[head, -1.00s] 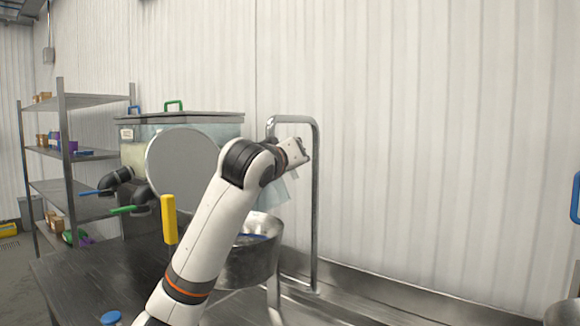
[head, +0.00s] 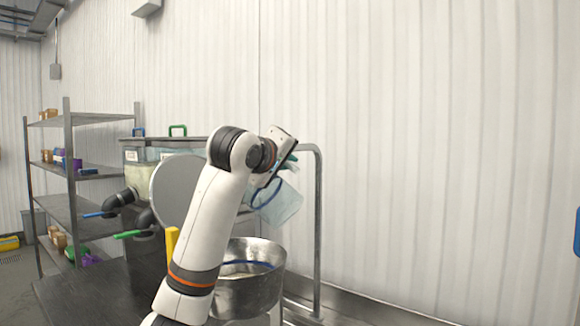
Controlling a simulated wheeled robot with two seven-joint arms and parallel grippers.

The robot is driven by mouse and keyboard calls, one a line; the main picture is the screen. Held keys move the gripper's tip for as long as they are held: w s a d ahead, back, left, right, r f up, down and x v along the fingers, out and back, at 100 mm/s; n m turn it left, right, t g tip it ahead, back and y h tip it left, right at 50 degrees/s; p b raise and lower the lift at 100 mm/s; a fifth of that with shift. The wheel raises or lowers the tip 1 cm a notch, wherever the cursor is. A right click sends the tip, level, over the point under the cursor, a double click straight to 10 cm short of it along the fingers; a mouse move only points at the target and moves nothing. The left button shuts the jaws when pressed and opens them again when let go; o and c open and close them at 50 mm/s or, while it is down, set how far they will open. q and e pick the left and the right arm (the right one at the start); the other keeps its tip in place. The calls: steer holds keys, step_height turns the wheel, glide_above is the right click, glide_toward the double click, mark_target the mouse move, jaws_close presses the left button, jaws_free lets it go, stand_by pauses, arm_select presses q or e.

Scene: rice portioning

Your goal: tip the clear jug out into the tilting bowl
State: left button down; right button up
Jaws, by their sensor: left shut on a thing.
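The clear jug (head: 284,205) is a pale, see-through vessel with a blue handle, held tilted above the bowl. My left gripper (head: 272,177) is shut on the jug, by its handle as far as I can see; the fingertips are partly hidden. The tilting bowl (head: 247,297) is a round metal bowl under the jug, with a blue line inside and pale stuff in it. My left arm covers part of its left side. I cannot tell whether anything is flowing from the jug. My right gripper is not in view.
A bent metal tube frame (head: 318,230) stands just right of the bowl. Behind my arm are a large clear-walled tank (head: 140,155) with a green handle and a round grey disc (head: 170,190). A metal shelf rack (head: 68,170) stands at the left.

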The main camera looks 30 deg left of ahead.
arm_select(q)
steer(key=shift+a+r+n+p, duration=0.3)
steer(key=shift+r+n+p, duration=0.1)
steer(key=shift+r, duration=0.35)
steer(key=shift+a+r+n+h+p, duration=0.6)
steer(key=shift+a+r+n+p, duration=0.5)
steer(key=shift+r+n+p, duration=0.15)
steer(key=shift+s+a+r+n+h+p, duration=0.15)
steer(key=shift+a+r+n+p, duration=0.25)
steer(key=shift+a, duration=0.2)
steer(key=shift+w+a+r+n+h+p, duration=0.1)
steer(key=shift+a+r+n+p, duration=0.25)
steer(key=shift+a+n+p, duration=0.15)
steer(key=shift+s+a+r+n+h+p, duration=0.15)
steer(key=shift+a+r+n+p, duration=0.25)
steer(key=shift+a, duration=0.25)
